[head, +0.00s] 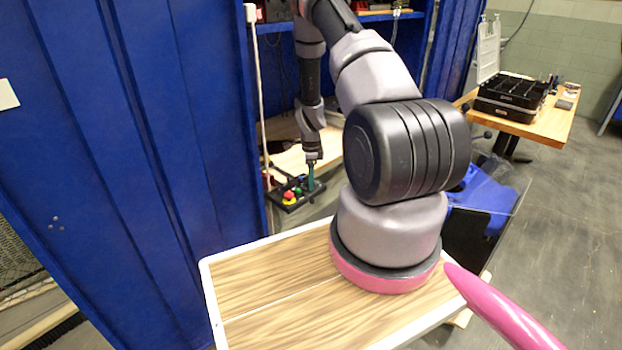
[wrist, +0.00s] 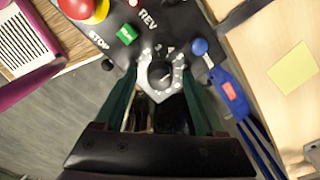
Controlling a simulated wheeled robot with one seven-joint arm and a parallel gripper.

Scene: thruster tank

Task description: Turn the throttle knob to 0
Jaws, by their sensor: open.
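The throttle knob (wrist: 160,73) is a dark round knob with a pale numbered dial (wrist: 147,52) around it, on a black control box. The box (head: 300,192) shows small beside the blue cabinet in the head view. My gripper (wrist: 161,98) is open, its two green fingers reaching toward the box, one on each side of the dial. Whether the fingers touch the knob, I cannot tell. In the head view my gripper (head: 311,178) points down at the box's right part, and the knob cannot be made out there.
A blue tool-like item (wrist: 235,100) lies at the right, beside a wooden surface with a yellow note (wrist: 293,69). Blue cabinet walls (head: 130,120) stand at the left.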

